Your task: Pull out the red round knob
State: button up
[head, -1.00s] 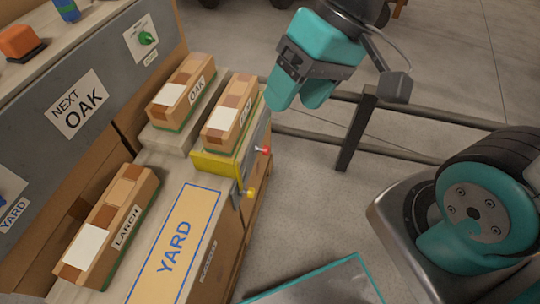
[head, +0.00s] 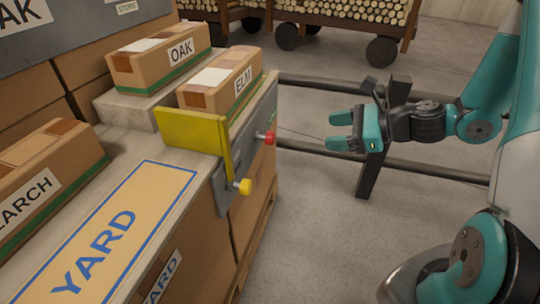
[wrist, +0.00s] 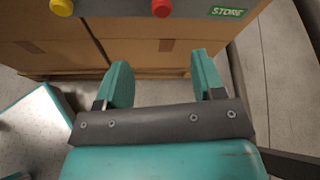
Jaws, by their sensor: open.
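The red round knob (head: 270,138) sticks out from a grey plate on the side of the bench, right of the yellow bracket. It also shows at the top of the wrist view (wrist: 162,8). A yellow knob (head: 242,187) sits lower and nearer on the same plate, and shows at the top left of the wrist view (wrist: 62,7). My gripper (head: 335,130) is open and empty, to the right of the red knob and apart from it, fingers pointing toward the bench. In the wrist view its two teal fingers (wrist: 160,80) are spread, below the red knob.
A yellow bracket (head: 190,131) stands before the carton labelled like "ELM" (head: 222,82). OAK (head: 160,57) and LARCH (head: 38,190) cartons stand on the bench beside the YARD panel (head: 120,225). Dark rails (head: 310,148) run behind my gripper; floor between is clear.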

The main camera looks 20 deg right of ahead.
aim_at(274, 137)
jog(key=b+x, duration=0.6)
jog(key=x, duration=1.1)
jog(key=shift+w+f+b, duration=0.15)
jog(key=shift+f+b, duration=0.1)
jog(key=shift+b, duration=0.05)
